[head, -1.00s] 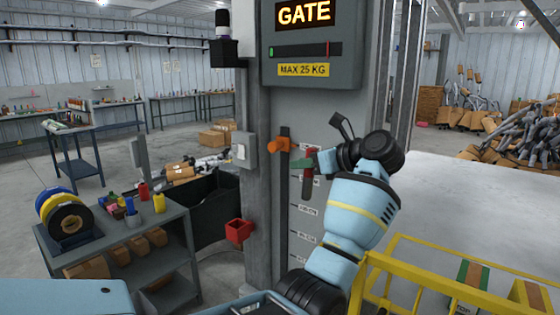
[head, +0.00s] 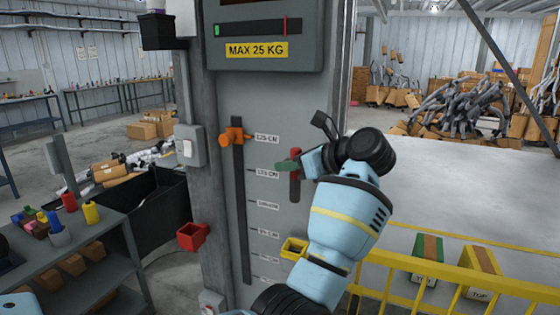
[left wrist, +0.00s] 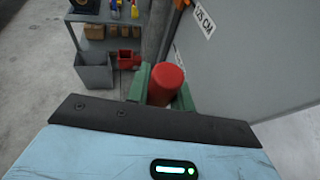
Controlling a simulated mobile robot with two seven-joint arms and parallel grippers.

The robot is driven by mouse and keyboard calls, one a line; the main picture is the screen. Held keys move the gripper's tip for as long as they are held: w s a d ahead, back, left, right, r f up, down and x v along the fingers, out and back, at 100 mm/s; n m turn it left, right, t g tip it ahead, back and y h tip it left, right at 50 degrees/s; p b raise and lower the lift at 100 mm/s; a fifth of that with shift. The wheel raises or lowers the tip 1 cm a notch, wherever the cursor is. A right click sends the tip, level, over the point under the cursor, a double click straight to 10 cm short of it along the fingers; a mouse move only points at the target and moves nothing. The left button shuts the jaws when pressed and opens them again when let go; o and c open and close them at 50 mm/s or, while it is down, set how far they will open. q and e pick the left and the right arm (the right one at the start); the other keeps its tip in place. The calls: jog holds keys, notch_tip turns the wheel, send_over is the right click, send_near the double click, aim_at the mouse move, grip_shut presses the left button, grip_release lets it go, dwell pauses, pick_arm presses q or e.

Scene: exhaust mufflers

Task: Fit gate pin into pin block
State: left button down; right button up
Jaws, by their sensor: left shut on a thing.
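The red gate pin (head: 295,178) hangs upright in the green fingers of my left gripper (head: 290,165), in front of the grey gate post. In the left wrist view, the pin's red round top (left wrist: 166,84) sits between the two green fingers (left wrist: 160,90), which are shut on it. A red open-topped block (head: 192,236) is fixed on the post's left side, lower than the pin. A yellow open-topped block (head: 294,248) is on the right side, below the pin. I cannot tell from labels which is the pin block. My right gripper is not in view.
An orange knob (head: 234,136) sits on the dark slot beside height labels on the grey post (head: 220,100). A yellow rail (head: 450,272) runs at the lower right. A grey shelf cart (head: 95,250) with small parts stands at the left. Mufflers (head: 460,110) are piled behind.

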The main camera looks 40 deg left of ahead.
aim_at(292, 187)
pick_arm(q)
jog(key=shift+d, duration=0.2)
dwell(0.3)
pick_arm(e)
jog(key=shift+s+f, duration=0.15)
pick_arm(q)
jog(key=shift+f+b, duration=0.3)
jog(key=shift+f, duration=0.25)
jog(key=shift+f+b, duration=0.65)
jog(key=shift+f, duration=1.65)
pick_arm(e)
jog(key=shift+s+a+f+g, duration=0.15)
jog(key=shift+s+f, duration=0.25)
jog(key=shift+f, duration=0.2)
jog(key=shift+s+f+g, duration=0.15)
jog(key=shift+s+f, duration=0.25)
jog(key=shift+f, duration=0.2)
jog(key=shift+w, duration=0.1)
pick_arm(q)
jog(key=shift+b, duration=0.3)
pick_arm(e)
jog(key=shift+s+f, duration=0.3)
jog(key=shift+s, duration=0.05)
